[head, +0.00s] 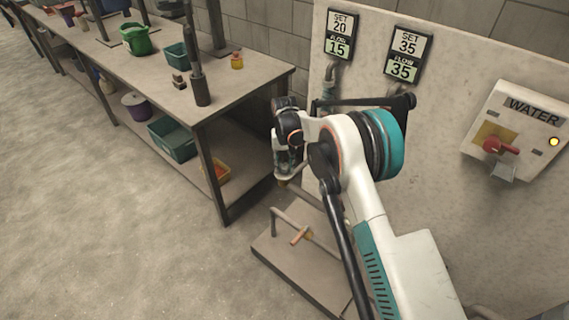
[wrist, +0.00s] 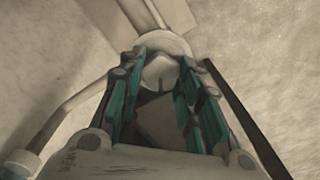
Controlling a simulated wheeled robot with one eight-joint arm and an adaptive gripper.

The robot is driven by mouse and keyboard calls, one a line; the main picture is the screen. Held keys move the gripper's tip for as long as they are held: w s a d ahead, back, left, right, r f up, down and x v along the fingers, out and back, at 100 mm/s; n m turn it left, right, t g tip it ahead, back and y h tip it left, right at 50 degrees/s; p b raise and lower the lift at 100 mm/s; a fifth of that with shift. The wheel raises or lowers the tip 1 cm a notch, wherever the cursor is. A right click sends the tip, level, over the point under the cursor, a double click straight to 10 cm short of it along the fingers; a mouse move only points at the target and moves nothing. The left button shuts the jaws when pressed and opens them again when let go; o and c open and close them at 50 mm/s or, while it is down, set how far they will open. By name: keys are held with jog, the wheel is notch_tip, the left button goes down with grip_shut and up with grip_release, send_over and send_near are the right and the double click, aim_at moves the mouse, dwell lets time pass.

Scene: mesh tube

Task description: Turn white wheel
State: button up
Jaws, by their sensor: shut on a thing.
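In the wrist view the white wheel (wrist: 160,76) shows as a pale, rounded piece between my fingertips, in front of a pale round fitting. My gripper (wrist: 162,62) has its teal-lined fingers closed on either side of it. In the head view my gripper (head: 285,168) points down beside the wall panel, above the low platform. The wheel cannot be made out there, as my gripper and arm cover that spot.
A workbench (head: 262,78) with tubs stands close on the left. The wall panel (head: 430,135) carries two displays, reading SET 20/FLOW 15 and SET 35/FLOW 35, and a WATER box (head: 541,117) with a red handle and lit yellow lamp. A low platform (head: 285,248) lies below.

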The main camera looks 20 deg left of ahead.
aim_at(285, 165)
dwell(0.3)
jog(key=o, duration=1)
jog(key=shift+o, duration=0.2)
jog(key=shift+r, duration=0.1)
notch_tip(285, 165, up, 12)
